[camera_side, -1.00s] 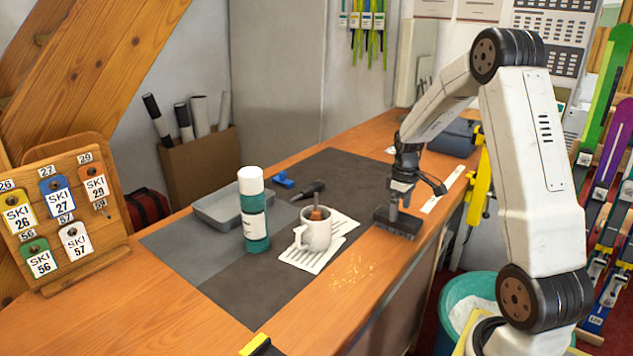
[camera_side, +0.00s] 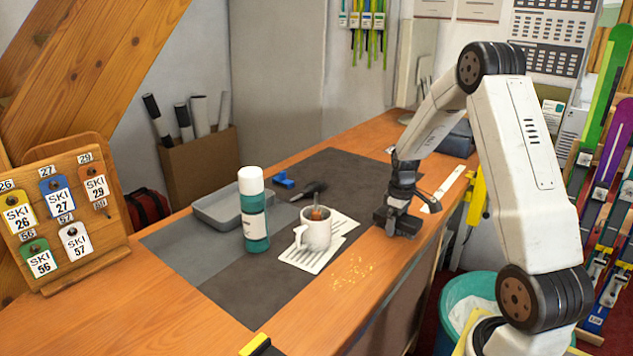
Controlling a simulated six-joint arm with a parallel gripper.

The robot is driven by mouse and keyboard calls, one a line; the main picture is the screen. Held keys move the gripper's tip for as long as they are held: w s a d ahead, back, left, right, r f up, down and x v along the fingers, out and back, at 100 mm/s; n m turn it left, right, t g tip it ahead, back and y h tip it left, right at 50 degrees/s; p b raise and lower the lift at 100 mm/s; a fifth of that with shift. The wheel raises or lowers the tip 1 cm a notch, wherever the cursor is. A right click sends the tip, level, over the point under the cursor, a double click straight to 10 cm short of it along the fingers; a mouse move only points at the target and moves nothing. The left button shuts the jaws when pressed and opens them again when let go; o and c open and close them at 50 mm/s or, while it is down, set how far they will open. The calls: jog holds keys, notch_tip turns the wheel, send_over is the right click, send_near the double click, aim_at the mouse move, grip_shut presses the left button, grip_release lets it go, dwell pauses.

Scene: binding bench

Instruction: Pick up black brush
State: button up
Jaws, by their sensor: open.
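The black brush (camera_side: 402,226), a dark block-shaped thing, stands on the orange wooden bench at the right edge of the dark mat. My gripper (camera_side: 402,203) is low, right over the brush, with its jaws open around or just above the brush's upper part. The gripper hides much of the brush, and I cannot tell whether the fingers touch it.
A white mug (camera_side: 314,232) stands on papers (camera_side: 309,262) left of the brush. A teal-and-white spray can (camera_side: 253,215), a grey tray (camera_side: 212,209), a small dark tool (camera_side: 311,190) and a blue piece (camera_side: 283,180) are further left. A teal bin (camera_side: 452,290) stands below the bench edge.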

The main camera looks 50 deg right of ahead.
jog(key=c, duration=1.2)
jog(key=shift+r, duration=0.1)
jog(key=shift+r, duration=0.85)
jog(key=shift+s+a+r, duration=1.3)
jog(key=shift+s+r, duration=0.55)
jog(key=shift+s, duration=0.1)
jog(key=shift+s+a+r, duration=1.35)
jog(key=shift+s+r, duration=0.5)
jog(key=shift+s, duration=0.1)
jog(key=shift+s+a+r, duration=1.3)
jog(key=shift+s+r, duration=0.55)
jog(key=shift+s, duration=0.1)
